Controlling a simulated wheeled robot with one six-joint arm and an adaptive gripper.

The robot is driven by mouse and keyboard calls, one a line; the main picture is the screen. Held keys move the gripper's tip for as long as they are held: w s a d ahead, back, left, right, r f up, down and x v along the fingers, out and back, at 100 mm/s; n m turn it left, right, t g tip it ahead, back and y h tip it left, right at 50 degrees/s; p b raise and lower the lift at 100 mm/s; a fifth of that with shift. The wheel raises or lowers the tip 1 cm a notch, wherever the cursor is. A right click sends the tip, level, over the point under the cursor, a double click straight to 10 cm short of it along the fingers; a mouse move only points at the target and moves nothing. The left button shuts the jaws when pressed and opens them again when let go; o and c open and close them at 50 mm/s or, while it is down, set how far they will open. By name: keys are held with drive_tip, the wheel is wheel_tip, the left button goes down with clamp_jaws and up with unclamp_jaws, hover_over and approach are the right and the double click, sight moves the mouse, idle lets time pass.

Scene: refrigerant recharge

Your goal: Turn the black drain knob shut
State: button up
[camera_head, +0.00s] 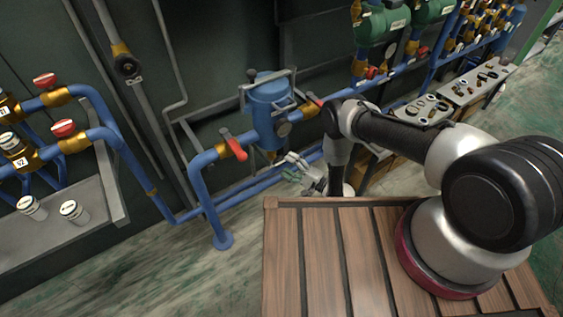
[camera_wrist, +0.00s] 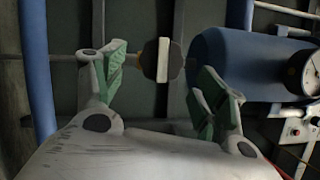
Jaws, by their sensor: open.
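The black drain knob (camera_wrist: 149,58) shows in the wrist view as a dark rounded piece with a pale bar (camera_wrist: 163,60) across it. It sits by the end of the blue vessel (camera_wrist: 225,62). My gripper (camera_wrist: 160,72) is open and empty, its green-padded fingertips to either side of the knob in the picture. The knob looks farther off than the fingertips; I see no contact. In the head view my gripper (camera_head: 290,168) is low beside the blue vessel (camera_head: 268,105). I cannot make out the knob clearly there.
A red-handled valve (camera_head: 233,145) is on the blue pipe left of the vessel. A round gauge (camera_wrist: 312,72) is at the right in the wrist view. Blue pipes (camera_head: 200,190) run close to the floor. The slatted wooden top (camera_head: 325,250) is bare beside my arm.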

drive_tip(key=v, duration=0.7)
drive_tip(key=shift+s+d, duration=0.15)
